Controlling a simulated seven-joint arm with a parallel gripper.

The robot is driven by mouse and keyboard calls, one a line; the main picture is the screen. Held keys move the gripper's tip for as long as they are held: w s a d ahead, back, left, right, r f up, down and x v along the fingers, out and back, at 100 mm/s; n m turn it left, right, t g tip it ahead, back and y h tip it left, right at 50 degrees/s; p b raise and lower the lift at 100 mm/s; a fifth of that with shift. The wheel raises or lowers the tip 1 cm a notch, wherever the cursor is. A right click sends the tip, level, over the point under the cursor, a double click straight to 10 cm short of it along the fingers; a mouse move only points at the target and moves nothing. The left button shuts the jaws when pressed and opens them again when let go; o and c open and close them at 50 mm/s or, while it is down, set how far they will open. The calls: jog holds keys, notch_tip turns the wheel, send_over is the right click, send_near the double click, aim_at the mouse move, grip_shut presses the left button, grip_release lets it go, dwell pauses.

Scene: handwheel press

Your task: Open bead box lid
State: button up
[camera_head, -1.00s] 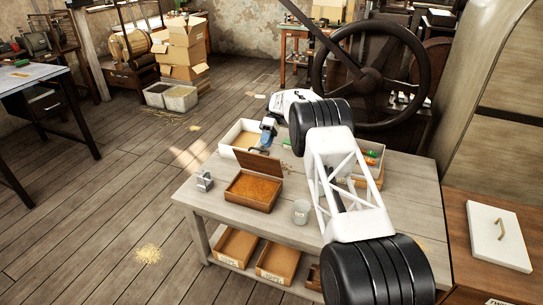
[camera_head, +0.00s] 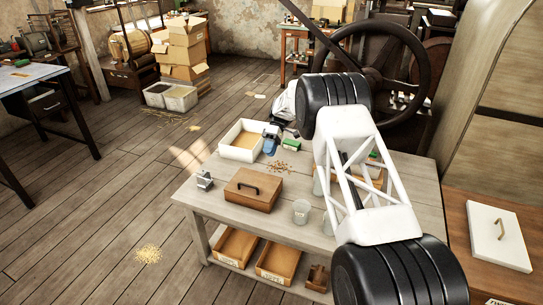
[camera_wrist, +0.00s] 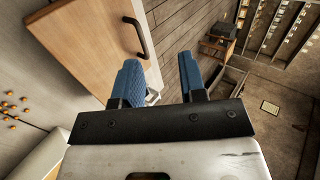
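The bead box (camera_head: 254,196) is a brown wooden box on the workbench, and its lid (camera_head: 262,182) lies flat and shut. A dark bar handle (camera_head: 248,187) is on the lid. The lid also shows in the wrist view (camera_wrist: 85,45), with its handle (camera_wrist: 146,40) just beyond and left of my fingers. My gripper (camera_wrist: 160,72) has two blue fingers spread apart with nothing between them. In the head view my gripper (camera_head: 270,140) is behind the box, beside the white tray, apart from the lid. The box's inside is hidden.
A white tray (camera_head: 232,152) stands behind the box. Loose orange beads (camera_head: 278,167) lie on the bench (camera_head: 222,205) behind the box. A small metal block (camera_head: 205,180) is at left, a clear cup (camera_head: 301,212) at right. The large handwheel (camera_head: 425,75) rises behind my arm.

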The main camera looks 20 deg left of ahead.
jog(key=shift+s+d+r, duration=0.15)
jog(key=shift+s+d, duration=0.4)
jog(key=shift+s, duration=0.35)
jog(key=shift+s+d+r, duration=0.1)
jog(key=shift+s+d, duration=0.45)
jog(key=shift+s, duration=0.3)
jog(key=shift+d, duration=0.1)
